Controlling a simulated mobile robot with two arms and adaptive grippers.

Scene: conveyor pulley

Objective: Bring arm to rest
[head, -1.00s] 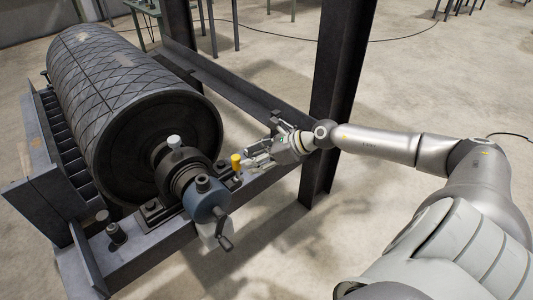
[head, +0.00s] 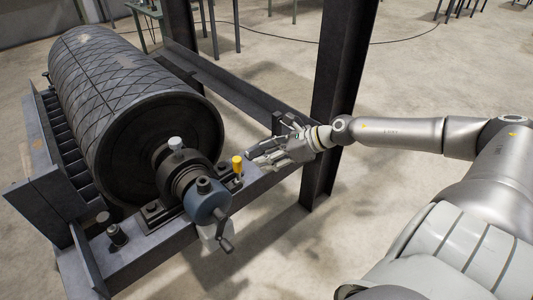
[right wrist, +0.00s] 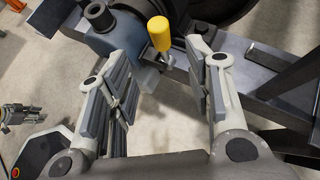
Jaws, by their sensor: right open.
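My right arm reaches in from the right of the head view. Its gripper (head: 262,154) is just right of a small yellow-topped handle (head: 237,164) beside the pulley's shaft. In the right wrist view the two fingers of the right gripper (right wrist: 165,85) are spread apart with nothing between them. The yellow handle (right wrist: 159,33) stands beyond the fingertips, apart from them.
A large black ribbed pulley (head: 135,115) sits in a dark steel frame (head: 150,259). A blue-grey bearing part with a crank (head: 207,203) is at its near end. A dark upright post (head: 340,80) stands close behind my right wrist. Open concrete floor lies to the right.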

